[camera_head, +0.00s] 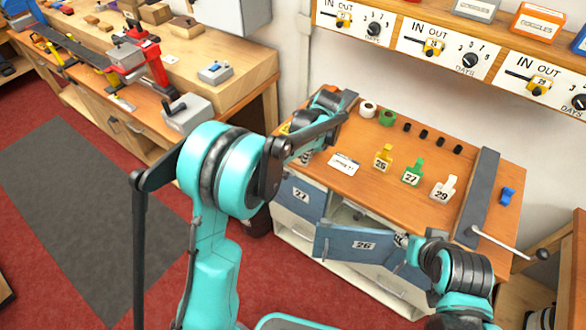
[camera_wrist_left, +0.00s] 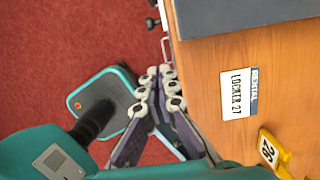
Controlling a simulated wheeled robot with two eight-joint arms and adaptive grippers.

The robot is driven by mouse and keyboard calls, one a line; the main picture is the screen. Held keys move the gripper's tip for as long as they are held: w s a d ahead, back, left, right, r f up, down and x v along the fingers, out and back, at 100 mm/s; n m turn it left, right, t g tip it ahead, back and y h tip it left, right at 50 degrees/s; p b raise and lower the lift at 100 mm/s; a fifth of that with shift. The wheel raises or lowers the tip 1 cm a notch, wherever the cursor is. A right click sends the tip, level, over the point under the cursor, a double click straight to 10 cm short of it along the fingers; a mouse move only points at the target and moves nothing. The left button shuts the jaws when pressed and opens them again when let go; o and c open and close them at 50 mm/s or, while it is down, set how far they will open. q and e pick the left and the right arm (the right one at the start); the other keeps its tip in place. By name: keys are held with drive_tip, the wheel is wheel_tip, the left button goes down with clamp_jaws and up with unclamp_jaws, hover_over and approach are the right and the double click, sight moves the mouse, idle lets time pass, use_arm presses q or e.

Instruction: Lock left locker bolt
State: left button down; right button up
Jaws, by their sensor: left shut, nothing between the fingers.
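The left locker door (camera_head: 299,195), blue-grey and marked 27, looks closed under the bench's left end. In the left wrist view a thin metal loop (camera_wrist_left: 165,46) and a dark knob (camera_wrist_left: 152,23) stick out past the bench edge; I cannot tell which is the bolt or how it stands. My left gripper (camera_wrist_left: 160,76) is shut and empty beside the bench edge, just short of the loop; in the head view it is mostly hidden by my arm. My right gripper (camera_head: 402,241) is by the right end of the open door 26 (camera_head: 350,246); its fingers are unclear.
The bench top (camera_head: 330,183) carries a Locker 27 card (camera_head: 344,164) and number tags 26 (camera_head: 382,158), 27 (camera_head: 412,172) and 29 (camera_head: 444,188). A grey bar (camera_head: 482,195) lies at its right. Door 26 swings out into the space in front. Red floor lies open to the left.

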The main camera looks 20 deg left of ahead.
use_arm(q)
drive_tip(key=b, duration=0.4)
approach(291, 172)
drive_tip(key=f, duration=0.2)
drive_tip(key=s+d+f, duration=0.1)
drive_tip(key=f, duration=0.1)
drive_tip(key=s+d+f, duration=0.1)
drive_tip(key=f, duration=0.1)
drive_tip(key=shift+s+f, duration=0.1)
drive_tip(key=shift+s, duration=0.15)
drive_tip(key=shift+w+a+f, duration=0.15)
drive_tip(key=shift+w+a, duration=0.05)
drive_tip(key=shift+a, duration=0.4)
drive_tip(key=shift+w+a+f, duration=0.15)
drive_tip(key=shift+w+a, duration=0.05)
drive_tip(key=shift+a, duration=0.35)
drive_tip(key=shift+w+a+f, duration=0.1)
drive_tip(key=shift+w+a, duration=0.1)
drive_tip(key=shift+a, duration=0.3)
